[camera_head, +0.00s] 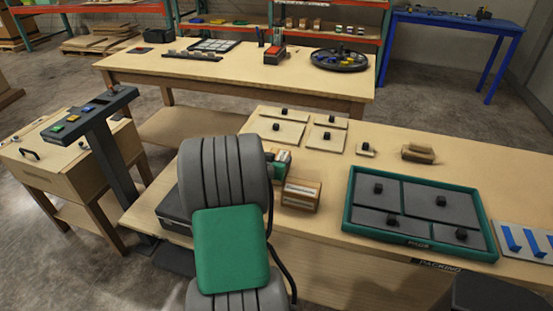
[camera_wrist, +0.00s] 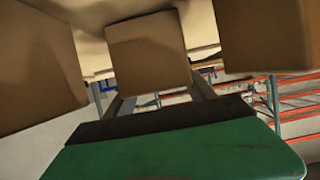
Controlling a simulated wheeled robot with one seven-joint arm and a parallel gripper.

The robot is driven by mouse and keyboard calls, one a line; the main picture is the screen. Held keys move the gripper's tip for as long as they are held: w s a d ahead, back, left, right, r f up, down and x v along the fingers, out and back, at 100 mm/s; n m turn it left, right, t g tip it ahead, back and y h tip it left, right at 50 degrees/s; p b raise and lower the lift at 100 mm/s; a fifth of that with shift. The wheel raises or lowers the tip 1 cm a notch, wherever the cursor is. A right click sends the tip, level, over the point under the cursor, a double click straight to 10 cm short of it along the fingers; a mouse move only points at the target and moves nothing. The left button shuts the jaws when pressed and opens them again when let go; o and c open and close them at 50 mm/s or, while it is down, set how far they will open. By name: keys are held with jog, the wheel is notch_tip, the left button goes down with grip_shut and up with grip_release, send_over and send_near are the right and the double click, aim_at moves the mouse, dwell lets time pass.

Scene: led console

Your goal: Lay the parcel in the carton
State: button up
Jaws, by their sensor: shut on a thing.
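In the wrist view a plain brown block, which looks like the parcel (camera_wrist: 148,55), sits between the grey fingers of my gripper (camera_wrist: 155,82), and they are shut on it. Its far side is hidden. Larger brown faces stand close on the left (camera_wrist: 38,75) and right (camera_wrist: 262,35); I cannot tell whether they belong to the carton. In the head view my grey and green arm hides the gripper and parcel. A small brown box with a pale label (camera_head: 300,195) stands on the packing table just right of my arm; I cannot tell whether it is the carton.
The packing table (camera_head: 470,165) holds a green-rimmed tray (camera_head: 347,215) with dark knobbed panels, several pale knobbed plates (camera_head: 275,133), a small brown item (camera_head: 418,153) and blue strips (camera_head: 525,240). Another bench (camera_head: 220,70) stands behind. A button console (camera_head: 85,117) stands left.

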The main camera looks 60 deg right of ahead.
jog(key=shift+f, duration=0.15)
jog(key=o, duration=1.8)
